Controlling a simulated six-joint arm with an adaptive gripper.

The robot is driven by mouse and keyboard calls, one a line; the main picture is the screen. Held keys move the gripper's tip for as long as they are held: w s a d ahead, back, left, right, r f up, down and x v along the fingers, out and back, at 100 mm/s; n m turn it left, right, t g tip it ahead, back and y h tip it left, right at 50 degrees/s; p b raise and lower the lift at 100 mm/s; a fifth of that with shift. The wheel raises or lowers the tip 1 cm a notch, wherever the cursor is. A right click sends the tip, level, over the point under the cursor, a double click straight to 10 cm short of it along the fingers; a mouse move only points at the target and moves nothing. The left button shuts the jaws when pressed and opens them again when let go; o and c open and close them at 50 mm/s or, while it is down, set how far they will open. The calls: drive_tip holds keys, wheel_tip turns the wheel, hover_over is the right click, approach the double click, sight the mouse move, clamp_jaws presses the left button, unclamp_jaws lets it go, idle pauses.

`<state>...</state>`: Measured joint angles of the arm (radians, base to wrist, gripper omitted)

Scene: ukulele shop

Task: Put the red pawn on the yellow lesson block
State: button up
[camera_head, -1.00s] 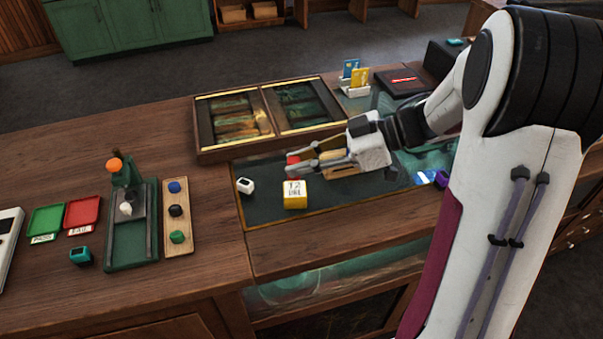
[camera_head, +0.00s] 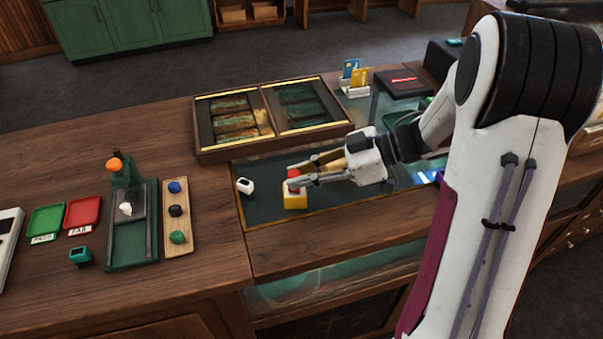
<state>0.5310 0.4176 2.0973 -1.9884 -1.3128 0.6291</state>
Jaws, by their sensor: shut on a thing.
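The yellow lesson block (camera_head: 294,201) sits on the dark mat near its front edge. My gripper (camera_head: 294,178) reaches in from the right, low over the block. It is shut on the red pawn (camera_head: 293,184), whose lower end is at the block's top face. I cannot tell whether the pawn touches the block. The fingers hide part of the pawn, and the pawn and gripper cover most of the block's top.
A display case (camera_head: 202,153) stands behind the mat. A green press (camera_head: 131,235), a wooden tray (camera_head: 178,250) and red (camera_head: 82,211) and green (camera_head: 46,220) trays stand at left. The front mat strip is clear.

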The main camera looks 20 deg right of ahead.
drive_tip(key=shift+f, duration=0.15)
drive_tip(key=o, duration=0.8)
drive_tip(key=shift+r, duration=0.2)
drive_tip(key=shift+v, duration=6)
drive_tip(key=shift+w, duration=0.1)
